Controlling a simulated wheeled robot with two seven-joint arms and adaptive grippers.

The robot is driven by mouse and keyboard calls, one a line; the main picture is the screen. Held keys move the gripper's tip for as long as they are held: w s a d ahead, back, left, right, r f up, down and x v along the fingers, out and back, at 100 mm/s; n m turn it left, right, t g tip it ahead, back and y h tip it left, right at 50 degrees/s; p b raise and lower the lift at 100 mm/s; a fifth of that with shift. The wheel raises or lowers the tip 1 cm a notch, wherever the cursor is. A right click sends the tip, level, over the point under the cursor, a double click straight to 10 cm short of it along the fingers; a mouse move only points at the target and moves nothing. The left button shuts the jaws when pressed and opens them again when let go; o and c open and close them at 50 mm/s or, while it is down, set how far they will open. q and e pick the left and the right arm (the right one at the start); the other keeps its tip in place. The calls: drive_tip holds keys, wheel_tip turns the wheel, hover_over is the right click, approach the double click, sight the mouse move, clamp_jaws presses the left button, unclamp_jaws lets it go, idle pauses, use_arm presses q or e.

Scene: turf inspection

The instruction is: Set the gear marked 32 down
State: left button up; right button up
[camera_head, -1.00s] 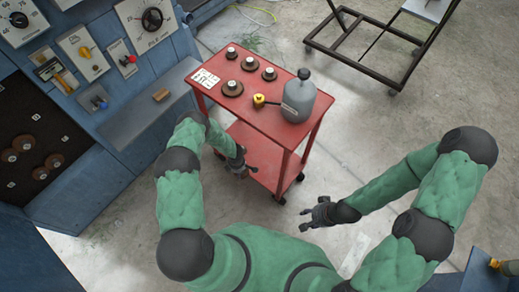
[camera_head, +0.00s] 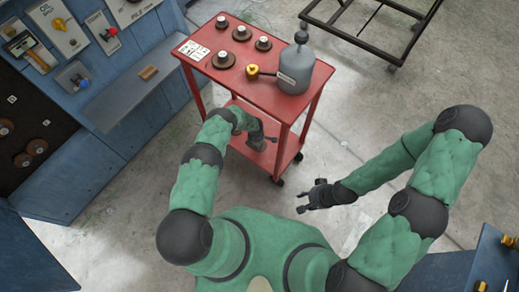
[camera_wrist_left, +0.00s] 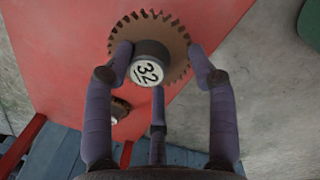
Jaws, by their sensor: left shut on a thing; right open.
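The gear marked 32 (camera_wrist_left: 147,71) is a brown toothed disc with a dark hub and a white label. In the left wrist view my left gripper (camera_wrist_left: 158,80) has its fingers closed around the hub. In the head view my left gripper (camera_head: 262,138) is at the near side of the red cart (camera_head: 213,76), below its top and by the lower shelf; the held gear is hidden there. Red surface shows behind the gear in the wrist view; contact with it cannot be told. My right gripper (camera_head: 312,197) is open and empty above the floor, right of the cart.
Several labelled gears, one of them a front gear (camera_head: 223,60), a grey bottle (camera_head: 295,72), a yellow-ended tool (camera_head: 253,71) and a white card (camera_head: 194,50) occupy the cart top. Another gear (camera_wrist_left: 120,109) shows low in the wrist view. A blue console (camera_head: 110,100) stands left.

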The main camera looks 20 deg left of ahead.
use_arm(q)
drive_tip(key=shift+w+d+f, duration=0.2)
drive_tip(key=shift+w+f, duration=0.25)
drive_tip(key=shift+w+d+f+b, duration=0.2)
drive_tip(key=shift+f+b, duration=0.3)
drive_tip(key=shift+b, duration=0.05)
drive_tip(key=shift+o, duration=0.2)
wheel_tip(320, 180, down, 3)
drive_tip(key=shift+r+b, duration=0.15)
drive_tip(key=shift+b, duration=0.5)
drive_tip(key=shift+c, duration=0.7)
drive_tip(key=o, duration=1.3)
drive_tip(key=shift+s+a+r+p, duration=0.1)
drive_tip(key=shift+s+r+p, duration=0.1)
drive_tip(key=shift+r+p, duration=1.3)
drive_tip(key=shift+s+a+r+p, duration=0.15)
drive_tip(key=shift+r+p, duration=0.55)
drive_tip(key=shift+r, duration=1.6)
drive_tip(key=shift+d, duration=0.1)
